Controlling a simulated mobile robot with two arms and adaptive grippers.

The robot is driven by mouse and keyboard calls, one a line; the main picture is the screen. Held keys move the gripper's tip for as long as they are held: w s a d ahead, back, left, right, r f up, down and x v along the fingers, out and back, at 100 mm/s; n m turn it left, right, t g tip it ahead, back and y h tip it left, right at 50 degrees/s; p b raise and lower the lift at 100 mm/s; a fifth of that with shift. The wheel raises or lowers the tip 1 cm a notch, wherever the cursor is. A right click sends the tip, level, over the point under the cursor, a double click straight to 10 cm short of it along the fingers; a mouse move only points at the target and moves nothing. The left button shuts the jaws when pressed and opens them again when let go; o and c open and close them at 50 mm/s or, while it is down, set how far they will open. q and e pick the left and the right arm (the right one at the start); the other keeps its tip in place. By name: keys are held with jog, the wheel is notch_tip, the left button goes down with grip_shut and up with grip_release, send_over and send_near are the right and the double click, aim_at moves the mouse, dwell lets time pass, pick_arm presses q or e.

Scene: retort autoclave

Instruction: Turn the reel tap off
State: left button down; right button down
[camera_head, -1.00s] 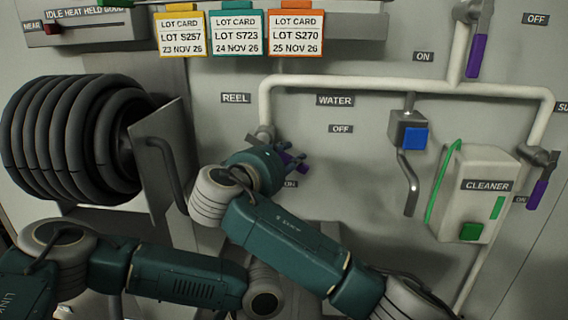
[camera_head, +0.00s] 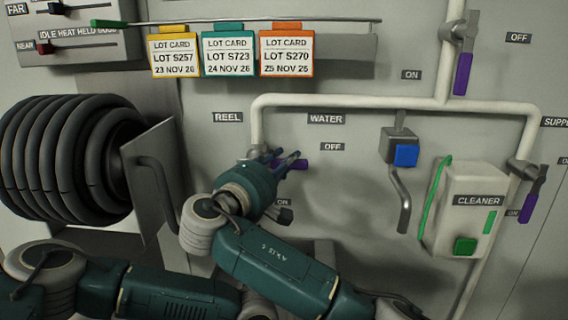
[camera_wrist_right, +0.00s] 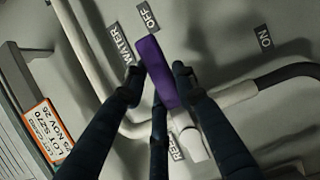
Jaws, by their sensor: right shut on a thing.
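The reel tap sits on the white pipe between the REEL label (camera_head: 228,117) and the OFF label (camera_head: 332,147). Its purple handle (camera_head: 300,164) points to the right, about level, between the OFF label and the partly covered ON label (camera_head: 283,202). My right gripper (camera_head: 281,158) is shut on this handle. In the right wrist view the purple handle (camera_wrist_right: 156,72) lies between my right gripper's dark fingers (camera_wrist_right: 158,84), with its free end towards the OFF label (camera_wrist_right: 148,15). The tap body is partly hidden by my gripper. My left gripper is out of view.
A black hose reel (camera_head: 70,165) with a grey side plate stands left of the tap. A spout with a blue button (camera_head: 405,156) and a CLEANER box (camera_head: 465,215) are to the right. Other purple-handled taps (camera_head: 463,74) sit on the pipes. Lot cards (camera_head: 228,55) hang above.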

dwell(0.3)
jog(key=c, duration=1.3)
grip_release()
jog(key=shift+c, duration=0.2)
jog(key=shift+a, duration=0.1)
jog(key=v, duration=0.7)
jog(key=shift+s, duration=0.2)
